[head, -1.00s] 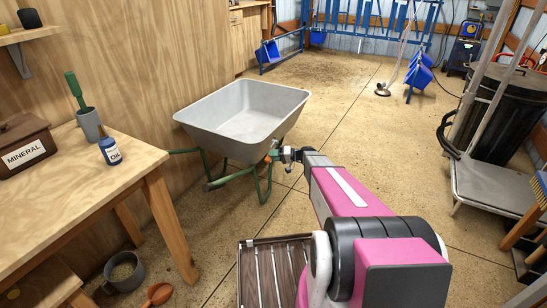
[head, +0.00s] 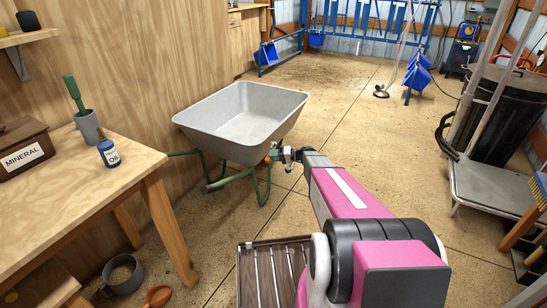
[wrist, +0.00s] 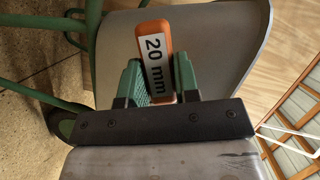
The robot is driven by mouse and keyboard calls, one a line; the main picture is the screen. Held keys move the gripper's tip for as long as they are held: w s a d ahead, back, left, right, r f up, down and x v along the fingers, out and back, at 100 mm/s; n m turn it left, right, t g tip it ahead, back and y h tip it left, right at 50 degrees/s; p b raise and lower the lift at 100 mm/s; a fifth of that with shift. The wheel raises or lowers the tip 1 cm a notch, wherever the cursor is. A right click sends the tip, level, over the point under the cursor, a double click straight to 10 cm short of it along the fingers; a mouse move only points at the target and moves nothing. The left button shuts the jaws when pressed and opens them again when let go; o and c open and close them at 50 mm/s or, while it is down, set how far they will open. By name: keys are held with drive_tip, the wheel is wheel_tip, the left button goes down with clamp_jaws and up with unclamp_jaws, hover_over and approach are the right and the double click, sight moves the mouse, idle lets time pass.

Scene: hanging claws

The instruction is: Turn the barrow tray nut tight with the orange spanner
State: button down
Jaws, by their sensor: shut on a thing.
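The wheelbarrow has a grey tray (head: 245,118) and a green frame (head: 258,183), and stands near the wooden wall. My gripper (head: 280,154) is at the tray's near lower right side. In the wrist view my gripper (wrist: 160,85) is shut on the orange spanner (wrist: 153,35), whose handle has a label reading "20 mm". A small orange bit of the spanner shows in the head view (head: 269,158). The spanner's far end and the tray nut are hidden, so I cannot tell whether they touch. The grey tray fills much of the wrist view (wrist: 215,45).
A wooden bench (head: 90,195) at the left holds a MINERAL box (head: 24,150), a blue oil bottle (head: 108,152) and a grey cup (head: 88,126) with a green-handled tool.

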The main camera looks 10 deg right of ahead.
drive_tip(key=shift+w+d+r, duration=0.25)
drive_tip(key=shift+w+d, duration=0.1)
drive_tip(key=shift+w, duration=0.05)
idle(0.4)
idle(0.5)
drive_tip(key=shift+s+a+r+m+y, duration=0.15)
drive_tip(key=shift+r+m+y, duration=0.35)
drive_tip(key=shift+m, duration=0.5)
drive_tip(key=shift+r, duration=0.1)
drive_tip(key=shift+r+m+y, duration=0.4)
drive_tip(key=shift+r+m, duration=0.15)
drive_tip(key=shift+m, duration=0.55)
